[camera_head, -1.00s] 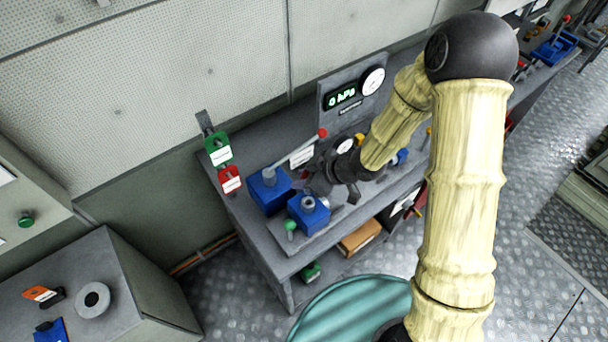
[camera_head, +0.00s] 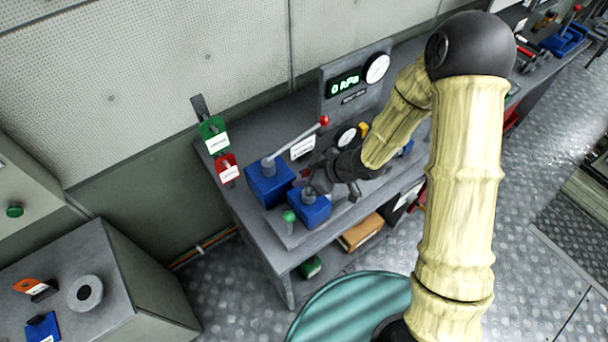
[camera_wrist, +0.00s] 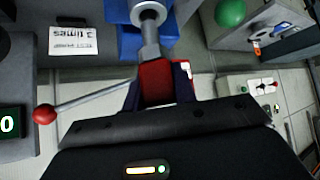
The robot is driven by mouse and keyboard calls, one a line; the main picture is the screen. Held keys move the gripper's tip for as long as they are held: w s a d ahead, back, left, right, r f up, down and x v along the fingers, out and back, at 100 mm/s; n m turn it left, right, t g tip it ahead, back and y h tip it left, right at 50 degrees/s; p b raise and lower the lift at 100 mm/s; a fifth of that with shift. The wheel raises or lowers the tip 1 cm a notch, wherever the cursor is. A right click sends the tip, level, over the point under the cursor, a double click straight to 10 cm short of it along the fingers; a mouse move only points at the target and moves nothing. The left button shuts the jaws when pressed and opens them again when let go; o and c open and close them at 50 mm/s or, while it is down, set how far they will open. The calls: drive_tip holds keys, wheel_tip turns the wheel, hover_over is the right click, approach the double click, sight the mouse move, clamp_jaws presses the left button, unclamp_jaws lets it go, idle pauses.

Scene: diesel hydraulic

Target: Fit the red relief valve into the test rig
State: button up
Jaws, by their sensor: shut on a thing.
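My gripper (camera_wrist: 158,90) is shut on the red relief valve (camera_wrist: 155,78), whose red body sits between the fingers. Its grey metal stem points away from the gripper, toward a round metal port (camera_wrist: 148,14) on a blue block. I cannot tell whether the stem tip touches or enters the port. In the head view, my gripper (camera_head: 322,178) is over the right blue block (camera_head: 310,209) of the test rig on the bench; the valve is not clearly visible there. The rig also has a left blue block (camera_head: 268,186) with a lever.
The lever's red ball (camera_head: 324,121) rises behind my gripper; it also shows in the wrist view (camera_wrist: 44,114). A green knob (camera_head: 289,216) stands at the block's front left. A gauge panel (camera_head: 357,78) stands behind. Green (camera_head: 213,135) and red (camera_head: 228,168) tags hang left.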

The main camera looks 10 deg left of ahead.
drive_tip(key=shift+w+d, duration=0.1)
drive_tip(key=shift+d, duration=0.05)
drive_tip(key=shift+s+a, duration=0.3)
drive_tip(key=shift+s, duration=0.1)
drive_tip(key=shift+w+d, duration=0.2)
drive_tip(key=shift+w, duration=0.1)
idle(0.5)
drive_tip(key=shift+s, duration=0.15)
idle(0.5)
drive_tip(key=shift+f+b, duration=1.3)
drive_tip(key=shift+f, duration=0.45)
idle(0.3)
drive_tip(key=o, duration=1.1)
